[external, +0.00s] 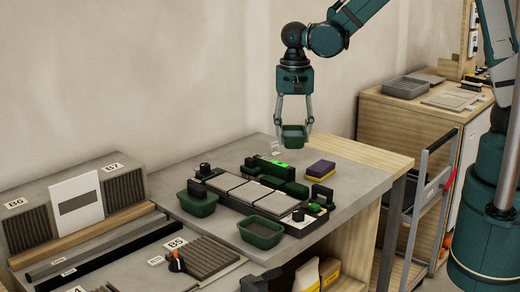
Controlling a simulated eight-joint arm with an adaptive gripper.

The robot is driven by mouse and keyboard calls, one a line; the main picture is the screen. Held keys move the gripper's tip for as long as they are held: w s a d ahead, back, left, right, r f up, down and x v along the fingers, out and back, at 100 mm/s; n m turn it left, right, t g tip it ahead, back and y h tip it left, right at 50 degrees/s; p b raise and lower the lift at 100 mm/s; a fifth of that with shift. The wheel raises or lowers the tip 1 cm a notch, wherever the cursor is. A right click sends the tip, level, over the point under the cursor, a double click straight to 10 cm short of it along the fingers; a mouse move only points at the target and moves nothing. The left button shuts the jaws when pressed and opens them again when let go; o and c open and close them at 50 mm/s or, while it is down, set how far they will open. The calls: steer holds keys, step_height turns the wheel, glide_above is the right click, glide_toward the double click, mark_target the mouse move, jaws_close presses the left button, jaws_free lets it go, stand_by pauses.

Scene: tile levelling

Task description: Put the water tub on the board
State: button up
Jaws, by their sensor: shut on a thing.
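My gripper (294,120) is shut on a small dark green tub (293,139), which looks upright and hangs above the back of the grey bench. I take it for the water tub, though its contents are not visible. Two similar green tubs stand on the bench: one left (197,206) and one in front (260,242) of a dark green fixture carrying light grey tiles (248,193). This fixture may be the board, but I cannot tell for sure. The held tub is behind and above it, apart from it.
A purple and yellow sponge-like block (321,169) lies right of the fixture. A lit green device (267,163) lies at its back. The bench's right end (360,178) is clear. A trolley (418,200) stands to the right. Racks of grey strips (127,192) fill the left.

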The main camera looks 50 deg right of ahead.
steer(key=s+d+m, duration=0.4)
steer(key=d+m, duration=0.1)
steer(key=d, duration=1)
steer(key=m, duration=0.4)
glide_above(364, 163)
steer(key=shift+f+b, duration=0.3)
steer(key=shift+f, duration=0.15)
steer(key=shift+f, duration=0.15)
steer(key=shift+f+b, duration=0.35)
steer(key=shift+f, duration=2.45)
steer(key=shift+f, duration=2.1)
steer(key=shift+f+b, duration=0.1)
steer(key=shift+b, duration=0.3)
